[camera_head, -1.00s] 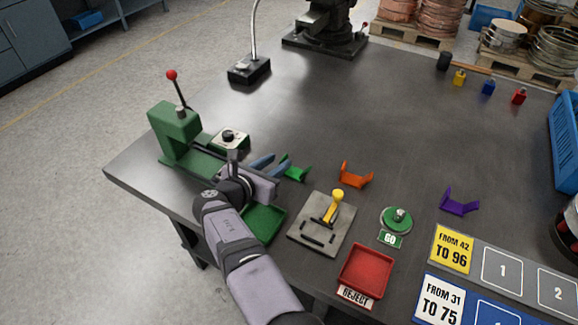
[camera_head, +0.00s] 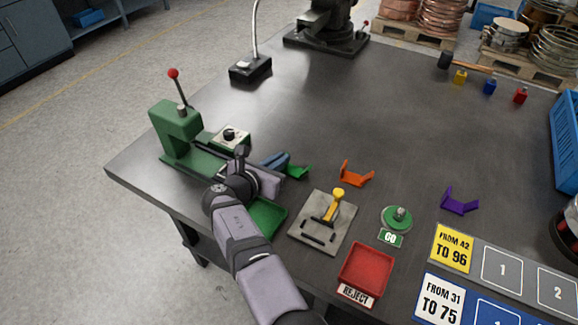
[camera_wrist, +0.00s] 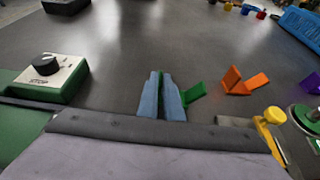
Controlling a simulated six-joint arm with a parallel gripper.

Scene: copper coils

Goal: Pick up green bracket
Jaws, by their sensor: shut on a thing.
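The green bracket (camera_head: 299,171) is on the dark table, right of the green press, partly hidden by my gripper's fingers. My gripper (camera_head: 286,163) has blue-grey fingers and is shut on one wall of the bracket. In the wrist view, my gripper (camera_wrist: 162,98) shows a thin green strip between its fingers, and the rest of the green bracket (camera_wrist: 194,93) sticks out to their right. I cannot tell whether the bracket is touching the table.
An orange bracket (camera_head: 356,175) lies to the right, and a purple bracket (camera_head: 460,203) farther right. A green press (camera_head: 176,132) with a red-knobbed lever stands left. A green tray (camera_head: 268,217), a grey plate with a yellow handle (camera_head: 313,235) and a red reject tray (camera_head: 367,268) are nearer.

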